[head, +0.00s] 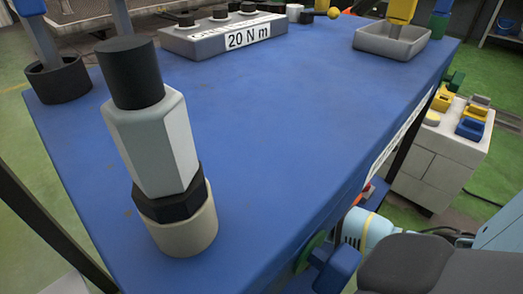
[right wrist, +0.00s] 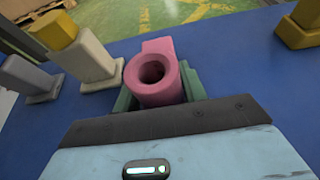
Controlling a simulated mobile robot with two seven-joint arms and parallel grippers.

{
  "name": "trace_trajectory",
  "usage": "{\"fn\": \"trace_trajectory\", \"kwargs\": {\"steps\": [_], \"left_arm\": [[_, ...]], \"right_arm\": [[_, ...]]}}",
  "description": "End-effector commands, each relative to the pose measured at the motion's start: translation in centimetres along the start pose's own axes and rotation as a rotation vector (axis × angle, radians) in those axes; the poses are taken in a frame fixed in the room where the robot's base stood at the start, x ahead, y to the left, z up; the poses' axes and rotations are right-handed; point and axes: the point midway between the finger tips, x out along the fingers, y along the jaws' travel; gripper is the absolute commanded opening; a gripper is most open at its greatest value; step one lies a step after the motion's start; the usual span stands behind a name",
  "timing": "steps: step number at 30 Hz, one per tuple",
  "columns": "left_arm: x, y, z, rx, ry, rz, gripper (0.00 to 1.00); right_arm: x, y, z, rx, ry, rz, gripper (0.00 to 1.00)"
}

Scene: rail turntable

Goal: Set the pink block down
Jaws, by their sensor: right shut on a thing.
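The pink block (right wrist: 155,75), with a round ring-like hole facing the camera and a flat part behind it, shows in the right wrist view. My right gripper (right wrist: 157,88) is shut on it, with green fingers on either side. A blue surface (right wrist: 215,68) lies around and beyond the block. I cannot tell whether the block touches that surface. The pink block is not seen in the head view. My left gripper is in neither view.
In the right wrist view, a grey block (right wrist: 28,78), a yellow-topped cream block (right wrist: 88,55) and a yellow-and-tan block (right wrist: 297,28) stand around. In the head view, a blue table (head: 270,130) holds a hexagonal post (head: 155,145), a grey box labelled 20 N m (head: 195,42) and a grey tray (head: 392,45). The table's middle is clear.

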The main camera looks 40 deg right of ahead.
Motion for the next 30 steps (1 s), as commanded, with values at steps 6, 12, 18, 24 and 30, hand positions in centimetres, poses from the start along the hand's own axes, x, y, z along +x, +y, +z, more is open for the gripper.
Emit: {"fn": "trace_trajectory", "kwargs": {"steps": [6, 12, 18, 24, 30], "left_arm": [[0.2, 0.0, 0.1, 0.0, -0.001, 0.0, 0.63], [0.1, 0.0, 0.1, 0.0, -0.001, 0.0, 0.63], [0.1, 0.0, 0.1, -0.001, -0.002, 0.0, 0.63], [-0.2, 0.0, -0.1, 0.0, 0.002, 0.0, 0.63], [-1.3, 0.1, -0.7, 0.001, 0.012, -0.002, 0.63]], "right_arm": [[0.1, 0.0, -0.2, 0.001, -0.002, 0.001, 0.1], [0.1, 0.0, -0.2, 0.001, 0.0, 0.001, 0.63], [0.1, 0.0, -0.2, 0.001, 0.0, 0.0, 0.63], [-0.3, 0.0, 0.1, 0.0, 0.001, 0.001, 0.63], [-3.1, 0.0, 0.2, 0.0, 0.001, 0.001, 0.63]]}}
